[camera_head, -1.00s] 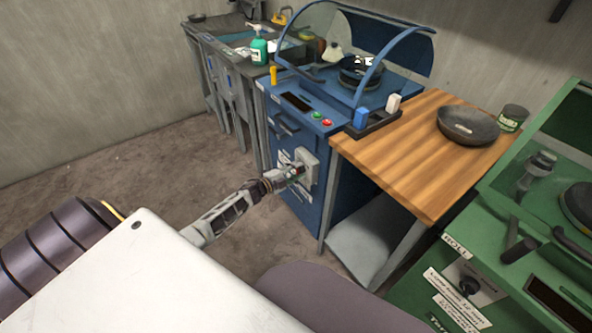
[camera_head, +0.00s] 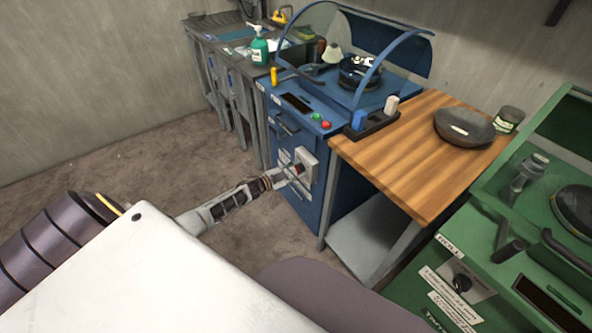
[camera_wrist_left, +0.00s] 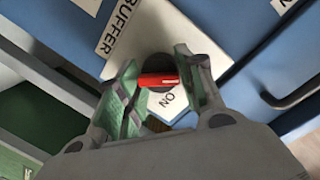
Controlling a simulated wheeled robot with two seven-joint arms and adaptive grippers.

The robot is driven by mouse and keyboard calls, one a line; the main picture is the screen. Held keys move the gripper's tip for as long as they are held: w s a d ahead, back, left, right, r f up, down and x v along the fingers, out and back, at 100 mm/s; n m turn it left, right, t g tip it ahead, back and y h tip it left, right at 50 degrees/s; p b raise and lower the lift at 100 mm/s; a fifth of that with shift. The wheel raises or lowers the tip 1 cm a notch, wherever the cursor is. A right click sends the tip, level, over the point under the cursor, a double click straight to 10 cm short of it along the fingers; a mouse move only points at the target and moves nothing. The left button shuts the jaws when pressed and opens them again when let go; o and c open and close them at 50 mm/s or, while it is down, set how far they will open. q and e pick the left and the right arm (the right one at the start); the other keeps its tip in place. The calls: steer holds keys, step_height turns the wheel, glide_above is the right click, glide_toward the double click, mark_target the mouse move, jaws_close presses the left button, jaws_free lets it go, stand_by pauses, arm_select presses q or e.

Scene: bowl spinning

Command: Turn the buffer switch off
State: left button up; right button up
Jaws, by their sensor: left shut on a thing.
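The buffer switch is a pale plate (camera_head: 308,160) on the front of the blue machine (camera_head: 300,205). In the left wrist view it has a round dark base, a red handle (camera_wrist_left: 158,80), a BUFFER label (camera_wrist_left: 119,25) and an ON label (camera_wrist_left: 171,98). My left gripper (camera_head: 297,171) is at the plate. In the left wrist view its two fingers (camera_wrist_left: 160,88) are on either side of the red handle and shut on it. The fingers partly hide the base and plate. My right gripper is in neither view.
A wooden-topped table (camera_head: 405,165) stands right of the blue machine, with a dark bowl (camera_head: 465,128) and a can (camera_head: 508,118) on it. A green machine (camera_head: 485,250) is at the right. Open floor (camera_head: 160,155) lies left of my left arm.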

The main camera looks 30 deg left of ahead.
arm_select(q)
steer(key=shift+a+r+n, duration=0.1)
steer(key=shift+a+n, duration=0.1)
steer(key=shift+n, duration=0.1)
steer(key=o, duration=1)
steer(key=shift+d, duration=0.1)
steer(key=shift+s, duration=0.15)
steer(key=v, duration=1.1)
steer(key=shift+s+a, duration=0.25)
steer(key=shift+a, duration=0.1)
stand_by(0.7)
